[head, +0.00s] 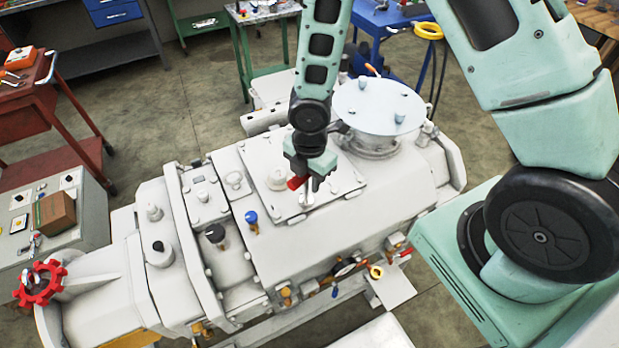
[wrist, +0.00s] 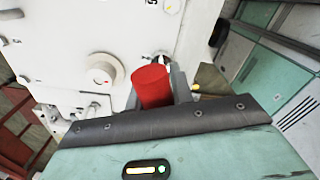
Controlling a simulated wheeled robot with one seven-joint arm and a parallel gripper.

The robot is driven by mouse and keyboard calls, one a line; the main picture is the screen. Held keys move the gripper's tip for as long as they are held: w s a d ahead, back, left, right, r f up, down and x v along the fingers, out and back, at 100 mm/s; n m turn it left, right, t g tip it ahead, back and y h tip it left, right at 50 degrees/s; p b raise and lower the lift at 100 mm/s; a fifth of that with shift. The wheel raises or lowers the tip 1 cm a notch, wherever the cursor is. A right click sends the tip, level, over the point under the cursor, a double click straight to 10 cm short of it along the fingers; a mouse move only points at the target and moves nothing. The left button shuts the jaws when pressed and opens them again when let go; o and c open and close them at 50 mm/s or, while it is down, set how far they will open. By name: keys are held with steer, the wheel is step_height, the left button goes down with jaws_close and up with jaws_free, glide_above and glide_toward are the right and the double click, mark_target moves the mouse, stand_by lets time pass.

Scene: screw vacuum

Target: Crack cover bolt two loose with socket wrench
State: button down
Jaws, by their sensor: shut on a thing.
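My gripper (head: 318,178) is over the front part of the square cover plate (head: 345,180) on top of the white vacuum pump. It is shut on the red-handled socket wrench (head: 295,183). The red handle also shows in the wrist view (wrist: 152,86), between the fingers. A pale shaft below the gripper in the head view reaches down to the cover's front edge. The socket's fit on a bolt is too small to tell, and the bolt under it is hidden. A round knob (head: 277,178) stands on the cover left of the gripper.
The white pump body (head: 330,235) fills the middle. A round flanged lid (head: 375,104) with upright pegs stands behind right. A blue knob (head: 251,217) and a red handwheel (head: 41,284) are at the left. A red cart (head: 60,120) and grey cabinet (head: 85,210) stand further left.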

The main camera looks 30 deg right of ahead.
steer(key=shift+w+r+n+p, duration=0.15)
steer(key=shift+n+p, duration=0.5)
steer(key=shift+n, duration=0.55)
steer(key=shift+a+n, duration=0.1)
steer(key=shift+n, duration=0.2)
steer(key=shift+r+p, duration=2.3)
steer(key=shift+r, duration=0.15)
